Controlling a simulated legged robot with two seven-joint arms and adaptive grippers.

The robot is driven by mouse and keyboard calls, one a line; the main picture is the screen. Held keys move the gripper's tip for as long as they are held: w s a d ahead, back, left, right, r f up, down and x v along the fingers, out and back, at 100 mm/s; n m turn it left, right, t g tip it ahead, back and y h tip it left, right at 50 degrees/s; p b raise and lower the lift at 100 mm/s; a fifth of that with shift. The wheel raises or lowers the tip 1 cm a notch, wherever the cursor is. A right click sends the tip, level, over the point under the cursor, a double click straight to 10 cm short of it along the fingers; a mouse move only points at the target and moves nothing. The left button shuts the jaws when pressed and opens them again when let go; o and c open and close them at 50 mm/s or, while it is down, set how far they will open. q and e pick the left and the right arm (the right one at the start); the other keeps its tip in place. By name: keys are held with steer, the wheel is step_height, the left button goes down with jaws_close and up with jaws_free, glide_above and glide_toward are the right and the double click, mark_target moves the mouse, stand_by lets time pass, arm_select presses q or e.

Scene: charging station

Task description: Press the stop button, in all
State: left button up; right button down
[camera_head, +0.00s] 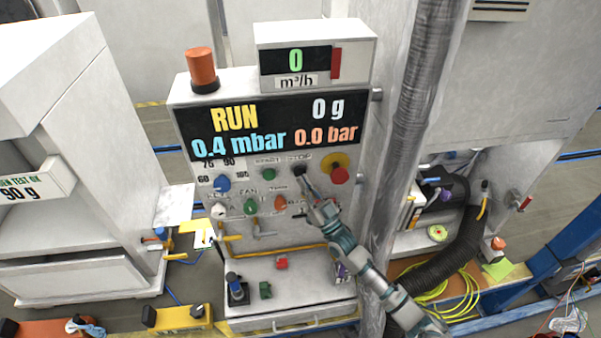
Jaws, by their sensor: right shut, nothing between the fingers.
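The control panel (195,167) stands upright in the middle, its display (268,128) reading RUN, 0 g, 0.4 mbar and 0.0 bar. A small dark button (301,163) sits below the display under a label that seems to read STOP. My right gripper (301,176) is shut and empty, its tip at or just below this dark button and partly covering it. I cannot tell whether they touch. A red mushroom button (339,175) on a yellow disc is just right of the tip. My left gripper is not in view.
A green button (268,174) is left of the tip; several knobs sit lower on the panel. An orange lamp (202,70) and a flow display (295,61) reading 0 stand on top. A grey hose (405,130) runs upright close to the right of the panel.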

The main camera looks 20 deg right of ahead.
steer(key=shift+w, duration=0.1)
steer(key=shift+w, duration=0.25)
steer(key=shift+r, duration=0.1)
steer(key=shift+w+d, duration=0.1)
steer(key=shift+w, duration=0.35)
stand_by(0.7)
stand_by(0.3)
steer(key=shift+s+a+p, duration=0.2)
steer(key=shift+s+p, duration=0.1)
steer(key=shift+s, duration=0.55)
